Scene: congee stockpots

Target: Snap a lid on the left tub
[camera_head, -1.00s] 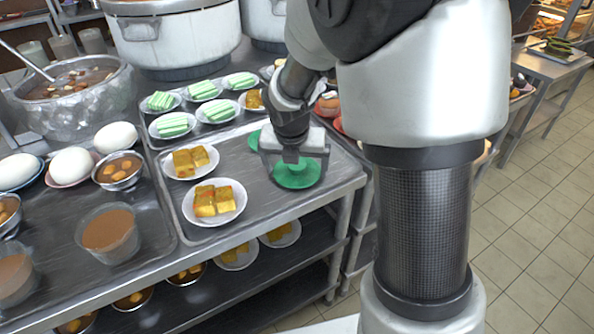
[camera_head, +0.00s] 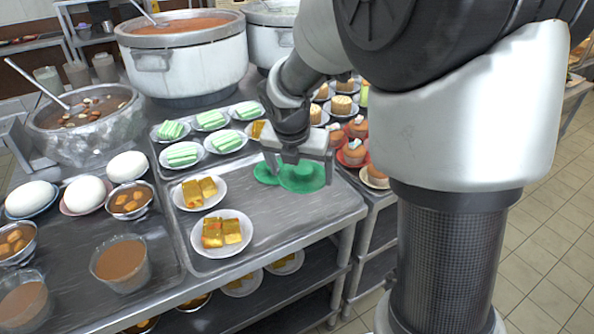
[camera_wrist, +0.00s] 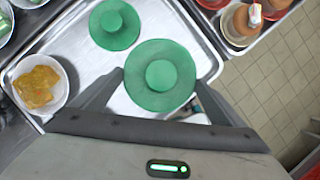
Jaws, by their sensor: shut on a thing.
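Two clear tubs of brown liquid stand at the front left in the head view. The left tub (camera_head: 22,302) is partly cut off at the picture's edge, and the other tub (camera_head: 120,262) is to its right. Both are open on top. My gripper (camera_head: 297,160) is shut on a green lid (camera_head: 303,178) with a round knob, over the right-hand metal tray. In the wrist view, this lid (camera_wrist: 160,92) lies between the fingers. It looks slightly raised. A second green lid (camera_wrist: 114,24) lies on the tray beside it, partly hidden in the head view (camera_head: 266,174).
White buns (camera_head: 91,193) and small bowls (camera_head: 129,200) crowd the left tray. Large stockpots (camera_head: 184,62) stand behind. Cupcakes (camera_head: 352,152) are to the right.

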